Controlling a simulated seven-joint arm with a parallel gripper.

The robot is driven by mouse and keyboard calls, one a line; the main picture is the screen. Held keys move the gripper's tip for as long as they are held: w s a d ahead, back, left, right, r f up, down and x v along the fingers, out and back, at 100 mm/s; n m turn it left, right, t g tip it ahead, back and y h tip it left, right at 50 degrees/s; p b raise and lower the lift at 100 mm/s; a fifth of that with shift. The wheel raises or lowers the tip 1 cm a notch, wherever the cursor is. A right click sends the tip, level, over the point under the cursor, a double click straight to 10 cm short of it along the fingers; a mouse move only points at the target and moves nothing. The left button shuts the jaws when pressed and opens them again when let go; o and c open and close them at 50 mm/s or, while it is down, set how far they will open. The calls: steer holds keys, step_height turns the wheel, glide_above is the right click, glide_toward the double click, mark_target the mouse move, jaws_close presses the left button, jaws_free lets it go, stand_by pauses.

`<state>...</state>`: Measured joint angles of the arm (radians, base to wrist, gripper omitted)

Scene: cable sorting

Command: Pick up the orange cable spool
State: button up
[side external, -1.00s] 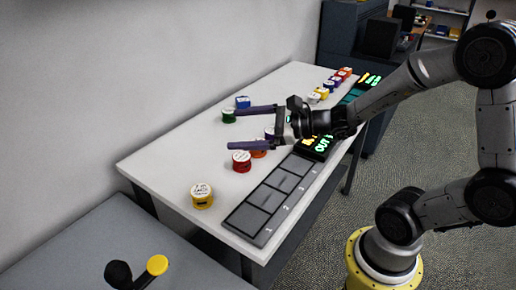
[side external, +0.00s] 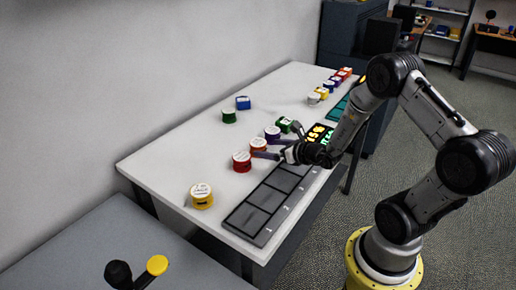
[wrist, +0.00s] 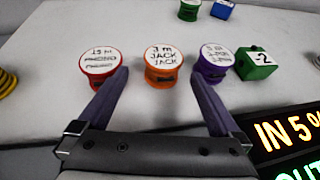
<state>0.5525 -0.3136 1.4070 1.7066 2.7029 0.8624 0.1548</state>
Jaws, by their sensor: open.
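In the wrist view my gripper (wrist: 160,73) is open and empty. Its purple fingers point toward the row of spools, and the orange spool appears centred between their tips. The left fingertip overlaps the red spool (wrist: 100,62) in the picture and the right one overlaps the purple spool (wrist: 213,65). I cannot tell whether they touch. In the side view my gripper (side external: 273,140) is low over the table.
A green block (wrist: 256,64) stands right of the purple spool. A yellow spool (side external: 201,196) is at the table's near end. A numbered grey tray (side external: 265,213) and a lit sign (side external: 318,135) line the right edge. The back-left table surface is mostly clear.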

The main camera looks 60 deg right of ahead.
mark_target(263, 145)
steer(key=shift+d+x, duration=0.2)
steer(key=shift+x, duration=3.15)
steer(key=shift+r, duration=0.1)
steer(key=shift+c, duration=0.3)
steer(key=c, duration=1.4)
steer(key=shift+r, duration=0.1)
